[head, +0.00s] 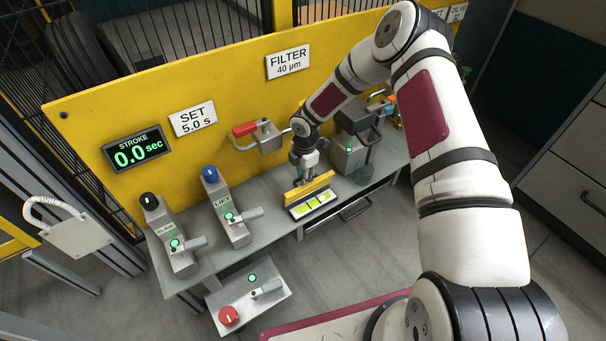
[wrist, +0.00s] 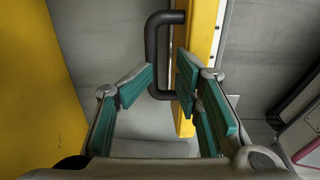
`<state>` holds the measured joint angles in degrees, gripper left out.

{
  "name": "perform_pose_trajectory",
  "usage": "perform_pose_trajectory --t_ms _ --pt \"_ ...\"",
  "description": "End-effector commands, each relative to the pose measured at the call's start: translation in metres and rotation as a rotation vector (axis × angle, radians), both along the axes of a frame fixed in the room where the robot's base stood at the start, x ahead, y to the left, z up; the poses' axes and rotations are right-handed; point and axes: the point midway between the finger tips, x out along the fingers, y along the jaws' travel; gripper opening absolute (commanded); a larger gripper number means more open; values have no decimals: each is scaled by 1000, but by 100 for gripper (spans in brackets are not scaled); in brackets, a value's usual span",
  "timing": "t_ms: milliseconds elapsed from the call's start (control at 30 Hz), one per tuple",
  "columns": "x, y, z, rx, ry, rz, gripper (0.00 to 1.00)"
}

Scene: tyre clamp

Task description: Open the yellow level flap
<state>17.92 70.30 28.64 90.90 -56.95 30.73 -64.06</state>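The yellow level flap (head: 309,188) is a narrow yellow bar along the back of a white level strip (head: 313,206) with yellow-green windows, on the grey bench's front. In the head view the windows are visible in front of the flap. In the wrist view the flap (wrist: 203,30) runs up and down, with a dark handle (wrist: 152,45) on its left side. My gripper (wrist: 164,78) is open, with its teal-padded fingers either side of the handle's lower part. I cannot tell whether either pad touches it. In the head view my gripper (head: 308,165) is just above the flap.
A red-handled lever (head: 245,129) is behind and left of my gripper. A grey unit with a dark handle (head: 350,150) stands close on the right. Two lever valves (head: 222,205) stand left. A red-knob panel (head: 229,315) sits lower in front. A yellow wall (head: 110,110) closes the back.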

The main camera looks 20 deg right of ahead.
Motion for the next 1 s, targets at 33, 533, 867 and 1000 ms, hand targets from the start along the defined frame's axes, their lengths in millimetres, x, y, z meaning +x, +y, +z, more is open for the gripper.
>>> perform_pose_trajectory --t_ms 33,533,867,1000 --pt "-3 0 -2 -1 6 0 30" --pt "11 4 11 -2 3 0 30" --pt "26 9 25 -1 0 -1 30" --pt "33 10 32 -1 0 0 30"
